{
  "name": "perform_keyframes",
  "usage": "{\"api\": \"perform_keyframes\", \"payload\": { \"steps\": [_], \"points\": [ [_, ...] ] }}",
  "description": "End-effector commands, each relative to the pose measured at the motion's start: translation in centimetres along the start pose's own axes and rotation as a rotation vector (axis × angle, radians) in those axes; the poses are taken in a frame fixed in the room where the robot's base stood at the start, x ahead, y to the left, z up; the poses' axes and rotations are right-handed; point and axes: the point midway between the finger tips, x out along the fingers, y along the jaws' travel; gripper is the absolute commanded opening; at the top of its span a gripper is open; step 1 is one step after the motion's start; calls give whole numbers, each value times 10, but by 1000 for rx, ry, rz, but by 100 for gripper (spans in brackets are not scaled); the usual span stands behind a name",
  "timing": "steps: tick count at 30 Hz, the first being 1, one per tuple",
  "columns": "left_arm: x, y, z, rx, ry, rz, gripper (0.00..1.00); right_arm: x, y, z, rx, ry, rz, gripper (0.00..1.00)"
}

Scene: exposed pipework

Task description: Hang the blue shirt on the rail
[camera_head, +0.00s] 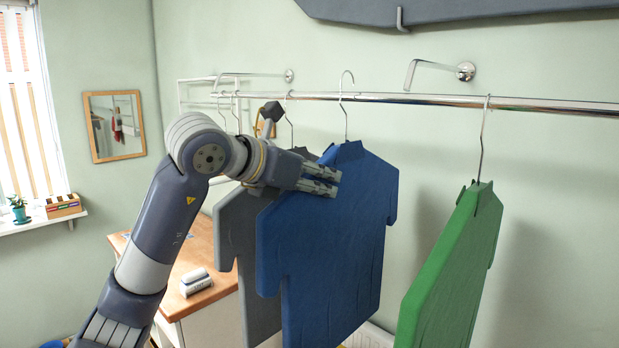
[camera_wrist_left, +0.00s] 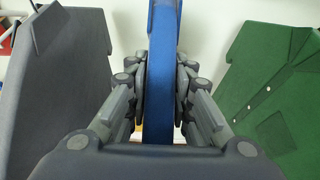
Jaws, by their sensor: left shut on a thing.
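The blue shirt (camera_head: 335,250) is upright on a metal hanger (camera_head: 346,100) in the head view. My left gripper (camera_head: 322,182) is shut on the shirt's upper left edge. In the left wrist view, the shirt (camera_wrist_left: 160,70) is a thin blue slab between the two fingers (camera_wrist_left: 160,95). The chrome rail (camera_head: 430,99) runs across the picture above the shirt. The hanger's hook curves above the rail's line, higher than the green shirt's hook; I cannot tell whether it touches the rail. My right gripper is not in view.
A green shirt (camera_head: 455,265) hangs from the rail at the right. A grey shirt (camera_head: 240,235) hangs at the left, partly behind the blue one. Rail length between blue and green is clear. A wooden-topped cabinet (camera_head: 200,240) stands at lower left. A dark panel (camera_head: 450,8) is above.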

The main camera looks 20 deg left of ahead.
Motion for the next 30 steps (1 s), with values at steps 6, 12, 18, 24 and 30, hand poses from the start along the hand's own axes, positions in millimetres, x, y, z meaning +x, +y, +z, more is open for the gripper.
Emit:
{"api": "perform_keyframes", "payload": {
  "steps": [6, 12, 18, 24, 30],
  "points": [
    [14, 0, 6, -1, -1, 0, 0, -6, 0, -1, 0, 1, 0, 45],
    [20, 1, -12, 0, -3, 2, 0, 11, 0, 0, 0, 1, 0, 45],
    [23, 1, -19, 0, -4, 2, 0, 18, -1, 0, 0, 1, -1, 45],
    [23, 0, -21, 0, -3, 1, 0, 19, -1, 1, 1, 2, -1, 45],
    [23, 0, -20, 0, -4, 1, 0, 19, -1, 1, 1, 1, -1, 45]
  ]
}}
